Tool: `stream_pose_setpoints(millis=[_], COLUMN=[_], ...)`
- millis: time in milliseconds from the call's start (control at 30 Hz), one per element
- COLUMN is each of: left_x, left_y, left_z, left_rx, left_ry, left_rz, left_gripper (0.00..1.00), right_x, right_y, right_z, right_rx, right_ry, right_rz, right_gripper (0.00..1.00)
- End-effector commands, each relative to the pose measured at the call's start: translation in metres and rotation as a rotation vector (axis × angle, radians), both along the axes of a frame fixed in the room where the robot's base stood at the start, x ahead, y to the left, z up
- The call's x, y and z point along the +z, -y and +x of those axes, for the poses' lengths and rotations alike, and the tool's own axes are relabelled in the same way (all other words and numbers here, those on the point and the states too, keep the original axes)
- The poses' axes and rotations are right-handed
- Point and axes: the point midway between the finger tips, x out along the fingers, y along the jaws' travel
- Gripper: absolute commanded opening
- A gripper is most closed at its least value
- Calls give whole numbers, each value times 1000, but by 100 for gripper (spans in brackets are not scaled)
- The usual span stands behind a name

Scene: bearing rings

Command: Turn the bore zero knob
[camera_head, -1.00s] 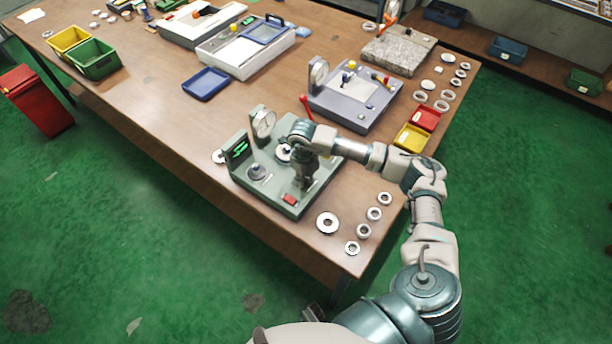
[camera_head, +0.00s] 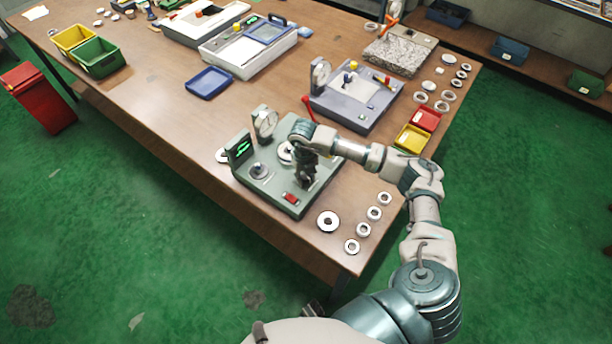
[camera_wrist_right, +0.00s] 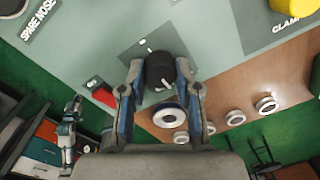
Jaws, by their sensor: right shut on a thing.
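The grey-green bore gauge bench unit (camera_head: 255,180) sits near the front edge of the table, with a round dial (camera_head: 265,122) and a small green-lit display (camera_head: 240,149). In the right wrist view a dark round knob (camera_wrist_right: 160,68) stands on a grey square of the panel, with a white mark beside it. My right gripper (camera_wrist_right: 157,78) has its two fingers on either side of this knob, shut on it. In the head view the right gripper (camera_head: 306,178) covers the knob. I cannot read a label for it. My left gripper is not in view.
A red switch (camera_head: 291,198) is close to the gripper. Several metal rings (camera_head: 328,222) lie on the table to the right of the unit. A grey-blue device (camera_head: 355,100) stands behind. Yellow (camera_head: 411,139) and red bins are at the right edge.

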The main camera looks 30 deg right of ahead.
Motion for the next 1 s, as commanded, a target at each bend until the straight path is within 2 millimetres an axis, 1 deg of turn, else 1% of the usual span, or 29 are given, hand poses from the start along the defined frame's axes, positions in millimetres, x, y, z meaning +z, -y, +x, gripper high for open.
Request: stream_pose_setpoints(millis=[33, 167, 200, 267, 300, 567, 667, 767, 1000], left_x=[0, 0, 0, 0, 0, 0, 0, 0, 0], left_y=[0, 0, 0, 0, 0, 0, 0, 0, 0], left_z=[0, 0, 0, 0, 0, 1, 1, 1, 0], left_rx=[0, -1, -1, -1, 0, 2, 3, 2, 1], left_ry=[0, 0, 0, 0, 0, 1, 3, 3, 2], left_rz=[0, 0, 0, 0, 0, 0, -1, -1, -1], left_gripper=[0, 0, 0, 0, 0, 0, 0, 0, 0], right_x=[3, 4, 4, 4, 3, 3, 7, 21, 74], right_y=[1, 1, 1, 1, 1, 1, 0, -1, -2], right_z=[4, 4, 4, 4, 3, 1, 1, 2, 4], right_rx=[-4, -3, -3, -3, -3, 0, 0, 0, 0], right_ry=[15, 16, 16, 15, 13, 8, 8, 11, 12], right_rz=[0, 0, 0, 0, 0, 0, 0, -1, 0], right_gripper=[0, 0, 37, 52, 57, 57, 57, 57, 57])
